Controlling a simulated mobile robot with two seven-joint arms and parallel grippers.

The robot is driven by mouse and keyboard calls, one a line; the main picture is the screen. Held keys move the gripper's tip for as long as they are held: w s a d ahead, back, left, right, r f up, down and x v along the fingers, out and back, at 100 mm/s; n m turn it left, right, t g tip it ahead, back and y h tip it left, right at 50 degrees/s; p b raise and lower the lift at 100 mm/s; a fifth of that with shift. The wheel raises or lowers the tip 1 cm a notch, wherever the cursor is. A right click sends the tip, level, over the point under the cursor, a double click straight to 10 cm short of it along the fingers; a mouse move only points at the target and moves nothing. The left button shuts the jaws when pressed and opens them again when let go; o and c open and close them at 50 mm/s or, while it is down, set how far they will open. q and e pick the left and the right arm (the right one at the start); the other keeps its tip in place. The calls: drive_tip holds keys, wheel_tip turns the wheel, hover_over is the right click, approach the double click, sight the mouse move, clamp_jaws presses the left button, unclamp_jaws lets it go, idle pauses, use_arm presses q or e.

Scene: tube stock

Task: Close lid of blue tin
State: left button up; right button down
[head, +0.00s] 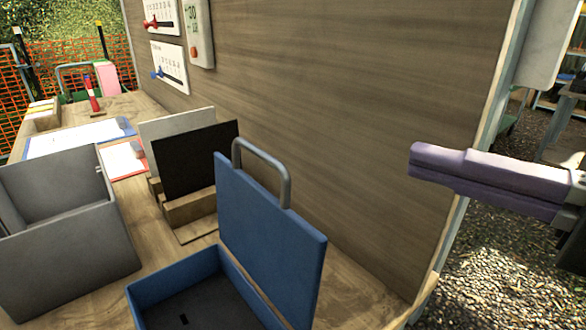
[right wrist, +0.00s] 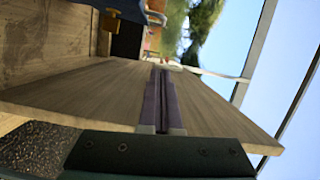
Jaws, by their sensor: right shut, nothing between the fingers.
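The blue tin (head: 155,292) stands on the wooden table at the lower middle of the head view. Its lid (head: 270,240) is raised, standing nearly upright at the tin's right side, with a grey handle (head: 286,185) on it. The dark inside of the tin shows and its near part is cut off by the picture edge. My right gripper (head: 414,160) has purple fingers, is shut and empty, and is to the right of the lid, apart from it. Its fingers (right wrist: 163,75) also show in the right wrist view, pressed together. My left gripper is not in view.
A grey box (head: 75,255) stands left of the tin. A black panel and a white panel sit in a wooden holder (head: 195,208) behind it. A wooden wall (head: 350,90) runs along the table's far side. Open space lies right of the wall's end.

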use_arm(q)
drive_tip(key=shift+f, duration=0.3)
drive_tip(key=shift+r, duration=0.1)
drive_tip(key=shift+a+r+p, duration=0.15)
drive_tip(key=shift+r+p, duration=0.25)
drive_tip(key=shift+p, duration=0.1)
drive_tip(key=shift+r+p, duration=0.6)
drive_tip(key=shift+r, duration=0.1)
use_arm(e)
drive_tip(key=w+a, duration=0.4)
drive_tip(key=a, duration=0.6)
drive_tip(key=shift+w+a+f, duration=0.2)
drive_tip(key=shift+a+f, duration=0.15)
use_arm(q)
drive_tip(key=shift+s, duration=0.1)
